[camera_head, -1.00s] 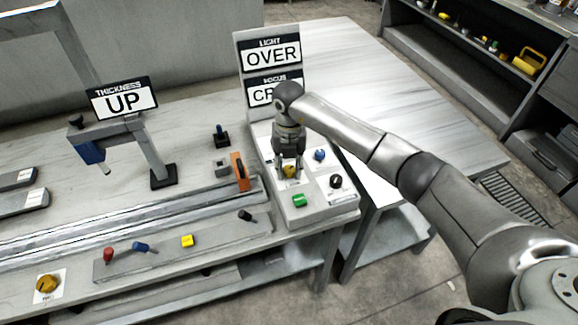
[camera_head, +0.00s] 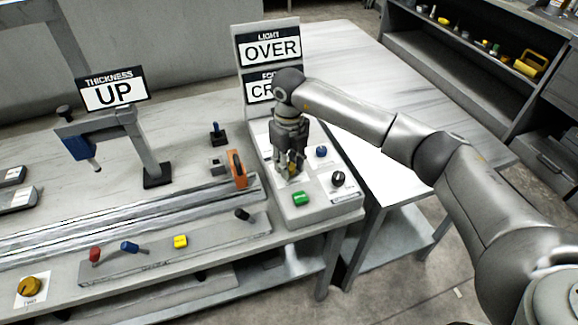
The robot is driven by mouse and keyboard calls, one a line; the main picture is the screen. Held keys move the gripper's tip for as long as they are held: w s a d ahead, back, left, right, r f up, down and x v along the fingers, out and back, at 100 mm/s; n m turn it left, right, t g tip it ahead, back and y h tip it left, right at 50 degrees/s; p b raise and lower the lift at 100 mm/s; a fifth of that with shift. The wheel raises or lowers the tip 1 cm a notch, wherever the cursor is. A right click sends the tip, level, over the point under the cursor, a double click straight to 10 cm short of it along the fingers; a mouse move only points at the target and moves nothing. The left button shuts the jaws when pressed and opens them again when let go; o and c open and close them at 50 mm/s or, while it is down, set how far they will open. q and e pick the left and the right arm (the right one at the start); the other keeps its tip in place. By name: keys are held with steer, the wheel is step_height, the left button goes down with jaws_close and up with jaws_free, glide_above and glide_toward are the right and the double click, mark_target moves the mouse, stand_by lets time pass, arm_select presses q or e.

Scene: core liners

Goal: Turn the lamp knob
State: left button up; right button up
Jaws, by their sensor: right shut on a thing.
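My right gripper (camera_head: 290,168) points down over the sloped grey control panel. It is shut on a yellow knob (camera_head: 293,168), which shows only in part between the fingers. I cannot read the label by this knob. A sign (camera_head: 268,48) behind the panel reads LIGHT OVER. A second sign (camera_head: 257,91) below it is partly hidden by my right arm. My left gripper is not in view.
A blue knob (camera_head: 321,152), a black knob (camera_head: 338,178) and a green button (camera_head: 301,198) sit close to the gripper on the panel. An orange part (camera_head: 237,169) stands left of it. A THICKNESS UP sign (camera_head: 113,91) is at left.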

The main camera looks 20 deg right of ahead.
mark_target(289, 166)
steer(key=shift+n, duration=0.3)
steer(key=o, duration=1)
step_height(289, 166, up, 12)
steer(key=shift+r, duration=0.1)
stand_by(0.6)
